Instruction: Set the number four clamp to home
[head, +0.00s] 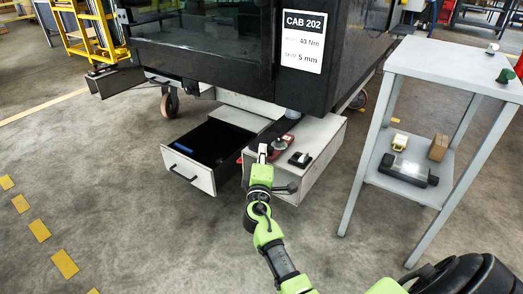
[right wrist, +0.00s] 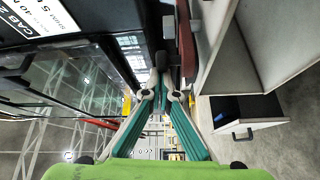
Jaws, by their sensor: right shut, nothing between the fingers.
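My right gripper (head: 262,151) is over the front left edge of the grey box under the cab, pointing away from me. In the right wrist view its teal fingers (right wrist: 161,88) come together at the tips, shut and empty. A red part (head: 281,143) with a grey round piece sits on the box top just right of the fingertips. A red part (right wrist: 187,40) also shows close beside the fingers in the right wrist view. I cannot tell whether they touch it. No clamp number is readable. My left gripper is not in view.
A black-and-white piece (head: 300,159) lies on the box top (head: 318,150). An open drawer (head: 190,171) juts out left of it. The dark cab (head: 205,50) with its CAB 202 sign (head: 303,40) overhangs behind. A grey table (head: 455,68) stands at right. Floor at left is clear.

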